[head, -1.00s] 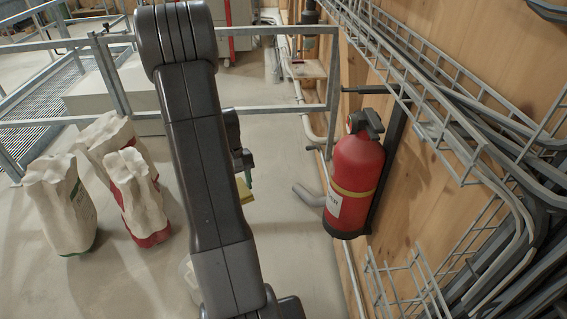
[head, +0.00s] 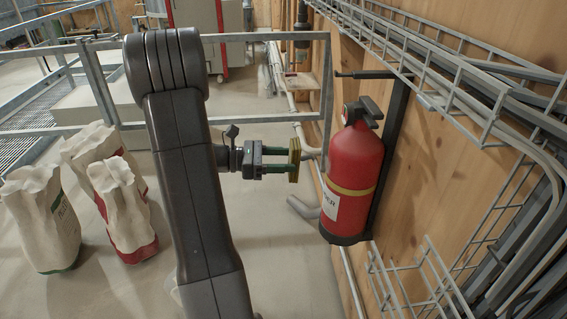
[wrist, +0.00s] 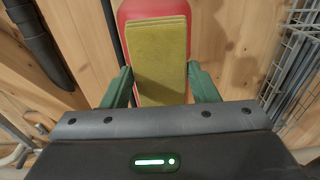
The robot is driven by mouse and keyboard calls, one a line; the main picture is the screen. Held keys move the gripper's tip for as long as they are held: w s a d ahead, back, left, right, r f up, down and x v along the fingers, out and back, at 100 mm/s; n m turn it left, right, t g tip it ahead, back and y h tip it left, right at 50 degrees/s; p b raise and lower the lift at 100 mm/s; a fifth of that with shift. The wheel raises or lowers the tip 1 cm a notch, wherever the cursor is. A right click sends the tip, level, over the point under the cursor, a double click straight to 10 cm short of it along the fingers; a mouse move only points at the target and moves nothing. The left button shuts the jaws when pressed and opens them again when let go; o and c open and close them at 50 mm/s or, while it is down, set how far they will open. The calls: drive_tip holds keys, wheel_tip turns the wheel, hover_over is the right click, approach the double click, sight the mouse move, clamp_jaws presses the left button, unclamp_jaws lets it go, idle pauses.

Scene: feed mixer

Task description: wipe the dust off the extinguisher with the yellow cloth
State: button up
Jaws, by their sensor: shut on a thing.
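The red fire extinguisher (head: 352,172) hangs upright on the wooden wall, with a yellow band, a white label and a black top. My gripper (head: 293,160) points right toward it in the head view, with a gap between them. My gripper is shut on the yellow cloth (head: 295,158), which stands out past the fingertips as a flat pad. In the wrist view the cloth (wrist: 158,60) sits between the green fingers, in front of the extinguisher (wrist: 126,12), hiding most of it. Dust on the extinguisher cannot be made out.
A wire cable tray (head: 440,80) runs along the wall above and right of the extinguisher. A wire basket (head: 415,285) is low on the wall. A grey railing (head: 265,130) stands behind my gripper. Several feed sacks (head: 122,210) stand at left on open floor.

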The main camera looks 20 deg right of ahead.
drive_tip(key=shift+w+d+r+h, duration=0.15)
drive_tip(key=shift+r+h, duration=0.15)
drive_tip(key=shift+r, duration=0.15)
drive_tip(key=shift+d+t, duration=0.2)
drive_tip(key=shift+t, duration=0.1)
drive_tip(key=shift+b+x, duration=0.8)
drive_tip(key=shift+x, duration=1.95)
drive_tip(key=shift+x, duration=0.75)
drive_tip(key=shift+r, duration=0.1)
